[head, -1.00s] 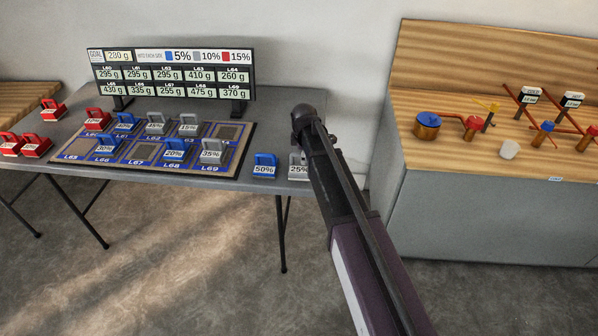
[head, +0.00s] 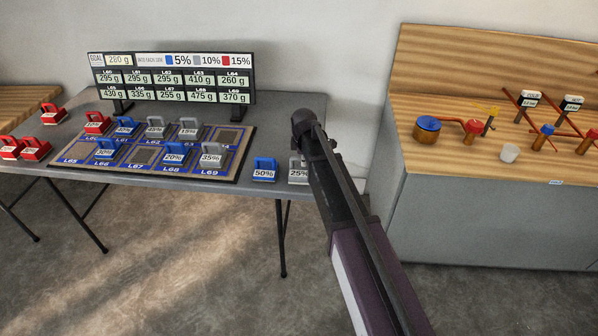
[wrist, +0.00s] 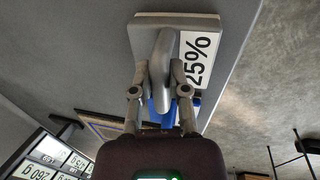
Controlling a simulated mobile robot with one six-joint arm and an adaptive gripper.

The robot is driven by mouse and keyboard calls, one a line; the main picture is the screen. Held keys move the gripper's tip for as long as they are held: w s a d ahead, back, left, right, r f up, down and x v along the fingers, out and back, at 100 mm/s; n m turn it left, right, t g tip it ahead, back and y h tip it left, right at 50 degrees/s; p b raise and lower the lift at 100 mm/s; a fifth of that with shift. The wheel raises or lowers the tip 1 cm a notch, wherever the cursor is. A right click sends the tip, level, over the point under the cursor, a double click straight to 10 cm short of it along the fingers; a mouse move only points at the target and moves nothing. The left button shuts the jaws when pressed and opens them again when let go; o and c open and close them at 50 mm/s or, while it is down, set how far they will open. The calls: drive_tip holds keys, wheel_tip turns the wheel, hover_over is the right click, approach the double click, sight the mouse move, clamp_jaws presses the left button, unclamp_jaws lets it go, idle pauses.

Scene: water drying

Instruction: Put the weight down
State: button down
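A grey weight with a raised handle and a white 25% label (head: 297,173) is at the right edge of the grey table, partly hidden behind my arm in the head view. In the wrist view the same weight (wrist: 194,60) fills the upper middle. My gripper (wrist: 160,75) has its two fingers on either side of the handle and looks closed on it. The weight appears upright at table level; I cannot tell whether its base touches the top.
A blue 50% weight (head: 264,172) stands just left. A mat of scale pads (head: 90,166) holds several weights, with a display board (head: 170,76) behind. Red weights (head: 35,149) stand at the left. A wooden-topped counter (head: 480,150) is at the right.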

drive_tip(key=shift+r, duration=0.1)
idle(0.4)
wheel_tip(320, 180, up, 3)
drive_tip(key=p, duration=0.3)
drive_tip(key=s+d+r+p, duration=0.1)
drive_tip(key=s+d+p, duration=0.1)
drive_tip(key=s+d, duration=0.6)
drive_tip(key=s, duration=0.5)
drive_tip(key=shift+s+d+r, duration=0.15)
drive_tip(key=shift+d+r, duration=0.2)
drive_tip(key=shift+r, duration=0.05)
wheel_tip(320, 180, up, 4)
drive_tip(key=p, duration=0.4)
idle(0.6)
